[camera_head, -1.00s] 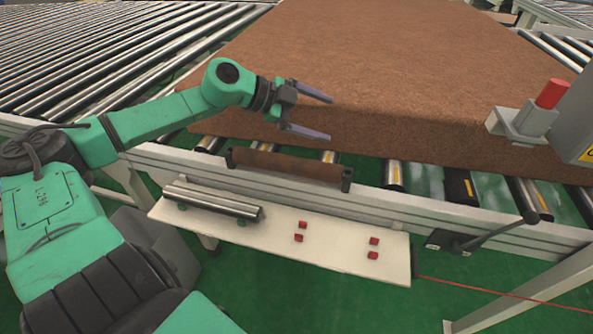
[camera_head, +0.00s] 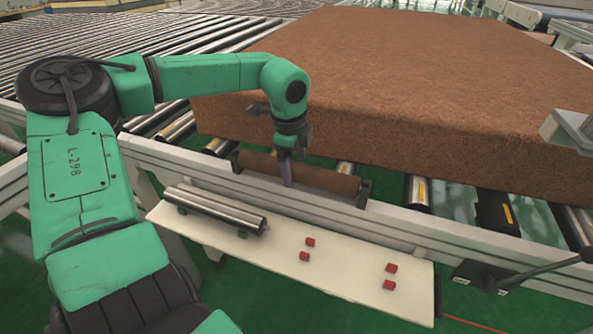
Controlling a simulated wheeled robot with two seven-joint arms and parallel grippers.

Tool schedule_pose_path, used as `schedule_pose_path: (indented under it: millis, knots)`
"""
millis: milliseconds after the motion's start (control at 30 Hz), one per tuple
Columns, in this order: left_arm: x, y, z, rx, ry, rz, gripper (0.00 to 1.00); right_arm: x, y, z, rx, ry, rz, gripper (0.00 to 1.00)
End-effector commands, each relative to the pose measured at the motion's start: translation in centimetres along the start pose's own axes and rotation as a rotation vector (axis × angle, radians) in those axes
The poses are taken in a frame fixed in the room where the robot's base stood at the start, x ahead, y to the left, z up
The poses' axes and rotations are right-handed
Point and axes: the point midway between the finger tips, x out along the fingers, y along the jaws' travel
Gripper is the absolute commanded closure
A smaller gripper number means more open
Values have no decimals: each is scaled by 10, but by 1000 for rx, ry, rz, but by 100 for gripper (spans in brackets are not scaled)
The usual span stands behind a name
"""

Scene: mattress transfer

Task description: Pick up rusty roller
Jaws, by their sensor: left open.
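The rusty roller (camera_head: 325,179) is a brown cylinder lying between dark end brackets at the near edge of the conveyor frame. My left gripper (camera_head: 286,170) points down over the roller's left-middle part, with a finger in front of it. It is open, and I cannot tell whether it touches the roller. A shiny steel roller (camera_head: 215,208) lies on the white shelf (camera_head: 340,271) below the conveyor. My right gripper is not in view.
A large brown mattress block (camera_head: 420,80) sits on the conveyor just behind the roller. Several small red blocks (camera_head: 390,267) are on the shelf. A lever handle (camera_head: 535,268) sticks out at the lower right. Conveyor rollers (camera_head: 120,60) fill the upper left.

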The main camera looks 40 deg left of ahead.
Motion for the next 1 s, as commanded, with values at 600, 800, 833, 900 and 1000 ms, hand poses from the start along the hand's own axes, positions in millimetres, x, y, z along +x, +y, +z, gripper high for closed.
schedule_pose_path:
  millis: [600,800,833,900,1000]
  knots:
    - [18,0,0,0,1,-1,100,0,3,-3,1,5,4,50]
    - [17,-1,-1,0,2,-4,100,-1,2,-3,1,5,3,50]
    - [17,-1,-1,0,2,-4,100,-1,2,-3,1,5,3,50]
    - [16,-1,0,0,2,-4,100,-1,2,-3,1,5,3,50]
    - [12,-3,-1,0,2,-6,100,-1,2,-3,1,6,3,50]
